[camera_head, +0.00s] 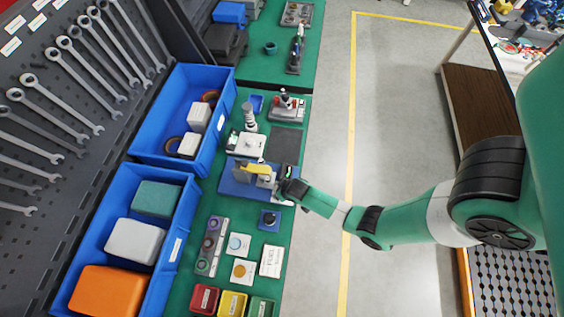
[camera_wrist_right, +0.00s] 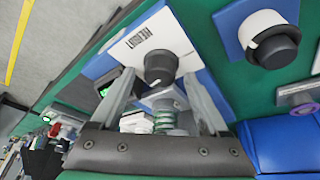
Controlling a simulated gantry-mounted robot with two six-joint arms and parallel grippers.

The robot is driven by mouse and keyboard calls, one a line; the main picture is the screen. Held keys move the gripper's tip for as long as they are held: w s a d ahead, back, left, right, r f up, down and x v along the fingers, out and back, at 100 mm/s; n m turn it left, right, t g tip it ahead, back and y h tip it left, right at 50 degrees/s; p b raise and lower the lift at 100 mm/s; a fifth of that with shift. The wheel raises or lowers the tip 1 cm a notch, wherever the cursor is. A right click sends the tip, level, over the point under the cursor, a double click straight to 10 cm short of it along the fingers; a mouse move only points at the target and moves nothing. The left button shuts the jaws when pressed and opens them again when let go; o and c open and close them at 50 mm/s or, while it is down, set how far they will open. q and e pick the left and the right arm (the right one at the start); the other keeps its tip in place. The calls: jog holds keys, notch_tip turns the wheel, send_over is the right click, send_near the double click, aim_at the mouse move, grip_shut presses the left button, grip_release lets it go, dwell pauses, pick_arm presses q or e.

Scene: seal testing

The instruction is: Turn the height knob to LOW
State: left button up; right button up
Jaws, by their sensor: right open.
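The height knob (camera_wrist_right: 160,66) is a dark round knob on a white labelled panel (camera_wrist_right: 158,36) in the right wrist view. The panel belongs to the blue test station (camera_head: 234,184) on the green bench. My right gripper (camera_wrist_right: 158,78) is open, with one finger on each side of the knob. I cannot tell whether the fingers touch it or which setting it points to. In the head view my right gripper (camera_head: 287,187) is at the station's right side and hides the knob. My left gripper is not in view.
Another dark knob on a blue base (camera_wrist_right: 270,45) is close by; it also shows in the head view (camera_head: 269,219). Blue bins (camera_head: 172,160) line the left side. Red, yellow and green trays (camera_head: 232,303) sit at the front. The floor on the right (camera_head: 400,130) is open.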

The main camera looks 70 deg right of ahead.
grip_shut()
dwell(0.4)
jog(key=shift+n, duration=0.3)
jog(key=shift+d+n+t+y+p, duration=0.1)
jog(key=shift+n+t+y+p, duration=0.4)
jog(key=shift+n, duration=0.7)
jog(key=n+y, duration=0.2)
jog(key=n, duration=0.3)
jog(key=shift+s+d, duration=0.1)
jog(key=n+y+p, duration=0.1)
jog(key=n, duration=0.2)
jog(key=shift+r, duration=0.1)
jog(key=shift+d+f+n+g+y+p, duration=0.15)
jog(key=shift+n+y+p, duration=0.25)
jog(key=shift+n, duration=0.6)
jog(key=shift+a+f+n+g+y+p, duration=0.1)
jog(key=shift+n+g+y+p, duration=0.25)
jog(key=shift+n, duration=0.65)
